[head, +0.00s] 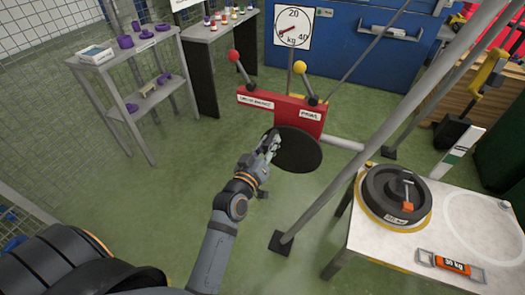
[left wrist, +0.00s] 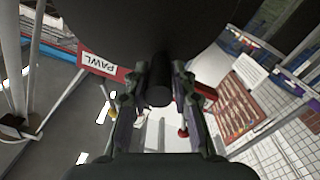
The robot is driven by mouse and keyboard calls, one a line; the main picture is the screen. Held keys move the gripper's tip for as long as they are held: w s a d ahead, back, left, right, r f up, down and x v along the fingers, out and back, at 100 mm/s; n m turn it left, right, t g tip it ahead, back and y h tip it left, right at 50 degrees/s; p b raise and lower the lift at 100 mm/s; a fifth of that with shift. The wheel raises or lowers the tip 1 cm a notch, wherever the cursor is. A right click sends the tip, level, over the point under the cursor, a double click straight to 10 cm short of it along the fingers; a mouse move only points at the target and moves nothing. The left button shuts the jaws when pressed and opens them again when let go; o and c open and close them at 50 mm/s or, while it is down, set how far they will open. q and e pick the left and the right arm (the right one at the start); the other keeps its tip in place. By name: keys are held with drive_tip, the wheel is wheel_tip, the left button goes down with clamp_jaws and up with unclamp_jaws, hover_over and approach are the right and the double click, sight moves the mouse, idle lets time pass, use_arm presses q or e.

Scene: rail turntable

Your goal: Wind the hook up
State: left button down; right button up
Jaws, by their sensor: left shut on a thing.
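The red winch box (head: 285,102) stands in the middle of the head view, with a red-knobbed lever (head: 234,57) at its left and a yellow-knobbed lever (head: 300,68) by its PAWL label (head: 310,114). A black crank disc (head: 300,150) is on its near side. My left gripper (head: 271,140) is at the disc's left edge. In the left wrist view its fingers are on both sides of a dark round handle (left wrist: 158,93) in front of the disc (left wrist: 150,30). The hook cannot be made out. My right gripper is not in view.
A slanting grey pole (head: 345,145) stands between winch and table. A dial (head: 293,28) is behind, shelves (head: 140,75) at left. Green floor at left is clear.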

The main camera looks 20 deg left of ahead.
use_arm(q)
drive_tip(key=shift+w+d+r+y, duration=0.1)
drive_tip(key=shift+d+r+y, duration=0.2)
drive_tip(key=shift+d+r, duration=0.45)
drive_tip(key=shift+d+f, duration=0.1)
drive_tip(key=shift+f, duration=0.25)
drive_tip(key=shift+s+a+f+p, duration=0.15)
drive_tip(key=shift+s+a+p, duration=0.05)
drive_tip(key=shift+a+p, duration=0.2)
drive_tip(key=c, duration=1.6)
unclamp_jaws()
drive_tip(key=o, duration=0.7)
drive_tip(key=shift+a+f, duration=0.1)
drive_tip(key=shift+a, duration=0.1)
drive_tip(key=shift+d, duration=0.1)
